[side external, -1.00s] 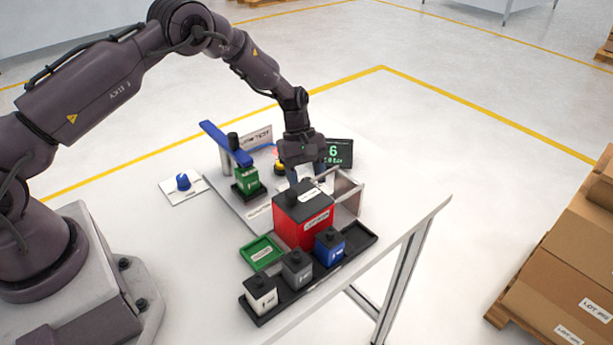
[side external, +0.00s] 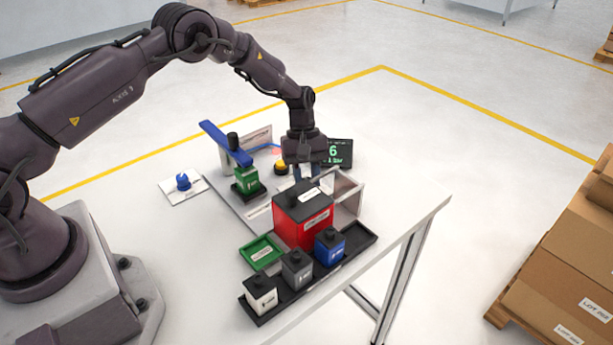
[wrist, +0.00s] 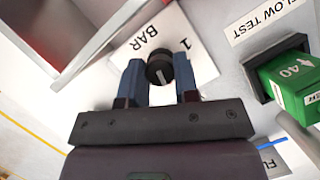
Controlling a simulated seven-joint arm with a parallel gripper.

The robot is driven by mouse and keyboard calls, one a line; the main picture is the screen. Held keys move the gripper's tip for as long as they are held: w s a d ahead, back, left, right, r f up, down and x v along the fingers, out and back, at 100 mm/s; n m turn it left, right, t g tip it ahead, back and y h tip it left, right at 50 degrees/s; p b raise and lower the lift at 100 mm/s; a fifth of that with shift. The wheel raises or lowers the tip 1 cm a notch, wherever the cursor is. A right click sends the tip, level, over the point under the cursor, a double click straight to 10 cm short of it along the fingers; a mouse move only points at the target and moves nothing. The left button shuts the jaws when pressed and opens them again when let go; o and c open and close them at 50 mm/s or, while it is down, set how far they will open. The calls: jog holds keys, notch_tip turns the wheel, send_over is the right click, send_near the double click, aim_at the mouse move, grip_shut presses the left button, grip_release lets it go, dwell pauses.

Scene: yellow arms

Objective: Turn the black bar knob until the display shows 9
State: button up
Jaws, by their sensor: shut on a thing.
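The black bar knob (wrist: 158,73), round with a pale pointer line, stands on a white plate (wrist: 203,66) marked "BAR" and "1" in the wrist view. My gripper (wrist: 160,80) has one blue finger on each side of the knob and is shut on it. In the side view my gripper (side external: 306,174) is low behind the red block, and the knob is hidden there. The dark display (side external: 336,152) shows a green 6, with a smaller line under it that is hard to read.
A red block (side external: 290,222) with a black top and a light-walled bin (side external: 349,198) stand close by. Several small blocks stand in a black tray (side external: 368,240). A blue knob (side external: 183,181) is at the left.

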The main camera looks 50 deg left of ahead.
jog(key=m+g+y, duration=0.1)
jog(key=m, duration=0.3)
jog(key=shift+w+m, duration=0.1)
jog(key=shift+m, duration=0.2)
jog(key=m+y, duration=0.1)
jog(key=m, duration=0.1)
jog(key=m+g, duration=0.1)
jog(key=m, duration=0.1)
jog(key=shift+m+y, duration=0.3)
jog(key=shift+y, duration=0.1)
jog(key=o, duration=0.9)
jog(key=shift+d, duration=0.1)
jog(key=shift+r, duration=0.1)
jog(key=v, duration=1.2)
jog(key=shift+w+r, duration=0.25)
jog(key=shift+r, duration=0.1)
jog(key=shift+w, duration=0.1)
